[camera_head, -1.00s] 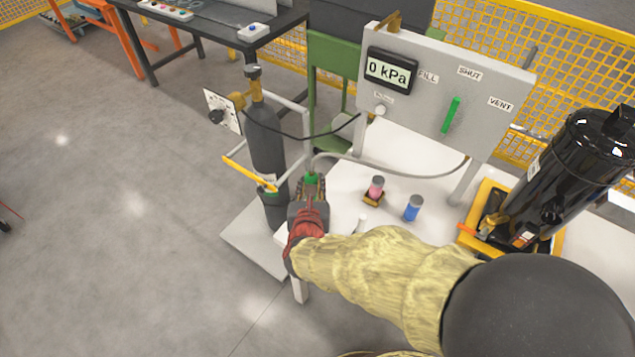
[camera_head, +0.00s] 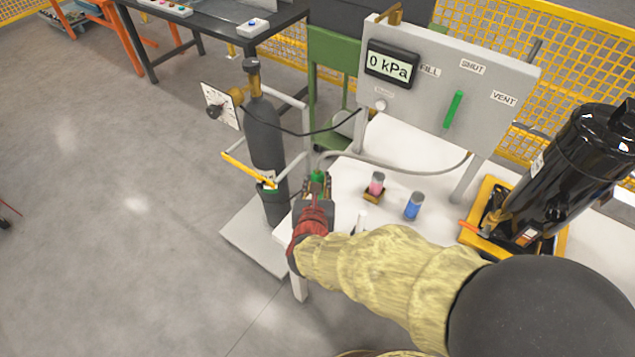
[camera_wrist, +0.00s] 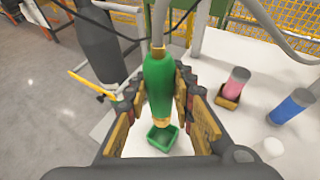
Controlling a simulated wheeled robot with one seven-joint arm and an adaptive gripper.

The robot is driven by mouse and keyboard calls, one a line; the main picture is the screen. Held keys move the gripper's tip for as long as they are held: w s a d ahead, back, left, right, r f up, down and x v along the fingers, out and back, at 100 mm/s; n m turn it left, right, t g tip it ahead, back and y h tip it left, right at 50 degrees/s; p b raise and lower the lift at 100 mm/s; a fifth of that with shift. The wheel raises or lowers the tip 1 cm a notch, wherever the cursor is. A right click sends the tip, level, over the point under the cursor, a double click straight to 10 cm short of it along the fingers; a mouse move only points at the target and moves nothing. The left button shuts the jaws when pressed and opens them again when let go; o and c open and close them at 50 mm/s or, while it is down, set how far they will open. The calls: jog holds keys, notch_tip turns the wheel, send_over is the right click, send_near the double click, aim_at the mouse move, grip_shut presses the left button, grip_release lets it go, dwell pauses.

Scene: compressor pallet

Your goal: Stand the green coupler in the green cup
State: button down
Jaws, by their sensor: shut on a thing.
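The green coupler (camera_wrist: 158,85) is held upright between the fingers of my gripper (camera_wrist: 160,105) in the wrist view. A hose runs up from its top, and a brass tip shows at its lower end. The green cup (camera_wrist: 164,139), a small square holder, is on the white table just below that tip. The cup is hidden there.
A pink cylinder (camera_head: 377,184) stands in a brown holder, with a blue cylinder (camera_head: 413,206) beside it. The gauge panel (camera_head: 440,85) rises behind. A gas cylinder (camera_head: 265,140) stands at left and a black tank (camera_head: 570,170) at right. The hose (camera_head: 400,168) arches behind my gripper.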

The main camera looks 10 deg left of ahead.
jog(key=shift+f+b, duration=2.3)
jog(key=shift+f, duration=1.9)
jog(key=shift+f, duration=0.6)
jog(key=c, duration=1.5)
grip_release()
jog(key=shift+c, duration=0.2)
jog(key=shift+o, duration=0.4)
jog(key=v, duration=1.2)
